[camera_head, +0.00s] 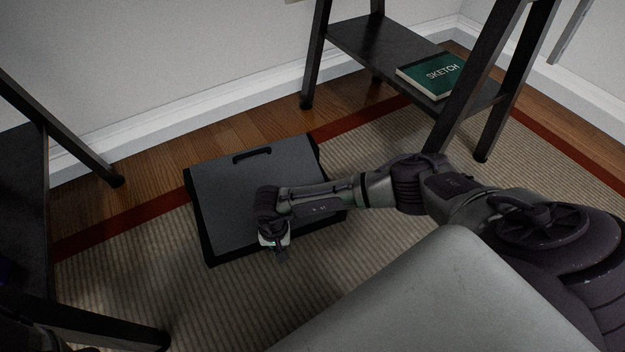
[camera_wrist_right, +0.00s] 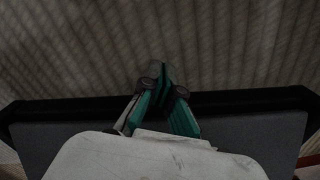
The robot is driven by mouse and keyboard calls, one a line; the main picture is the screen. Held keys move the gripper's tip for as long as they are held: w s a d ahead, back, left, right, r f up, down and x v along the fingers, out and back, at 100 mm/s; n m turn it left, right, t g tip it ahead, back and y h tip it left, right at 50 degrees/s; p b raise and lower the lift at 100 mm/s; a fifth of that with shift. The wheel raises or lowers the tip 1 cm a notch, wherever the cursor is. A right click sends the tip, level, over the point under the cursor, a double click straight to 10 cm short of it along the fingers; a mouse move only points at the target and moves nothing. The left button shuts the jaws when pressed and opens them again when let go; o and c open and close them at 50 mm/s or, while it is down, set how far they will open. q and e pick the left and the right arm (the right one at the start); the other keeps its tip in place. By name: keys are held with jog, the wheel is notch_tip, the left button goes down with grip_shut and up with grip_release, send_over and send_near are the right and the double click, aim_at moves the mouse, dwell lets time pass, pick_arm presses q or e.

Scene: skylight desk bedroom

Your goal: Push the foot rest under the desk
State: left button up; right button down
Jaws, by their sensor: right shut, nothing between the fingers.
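The foot rest (camera_head: 225,195) is a dark grey slab with black edges and a black handle on its far side. It lies on the striped rug, in the gap between two black trestle-like leg frames, the left frame (camera_head: 30,200) and the right frame (camera_head: 315,60). The desk top is out of view. My right gripper (camera_head: 279,250) points down at the foot rest's near edge. In the right wrist view its teal-sided fingers (camera_wrist_right: 162,76) are shut and empty, reaching past the foot rest's black edge (camera_wrist_right: 250,101). Contact is unclear. My left gripper is not seen.
A green sketch book (camera_head: 435,72) lies on the right frame's lower shelf. The rug (camera_head: 180,300) has a dark red border, with wood floor (camera_head: 225,135) and a white baseboard (camera_head: 220,100) behind. The floor between the foot rest and the wall is clear.

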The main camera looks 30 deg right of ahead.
aim_at(284, 266)
jog(key=shift+s+a+p, duration=0.2)
jog(key=shift+s+p, duration=0.3)
jog(key=shift+s, duration=0.4)
jog(key=shift+s+a+p, duration=0.15)
jog(key=shift+s+p, duration=0.3)
jog(key=shift+s, duration=0.45)
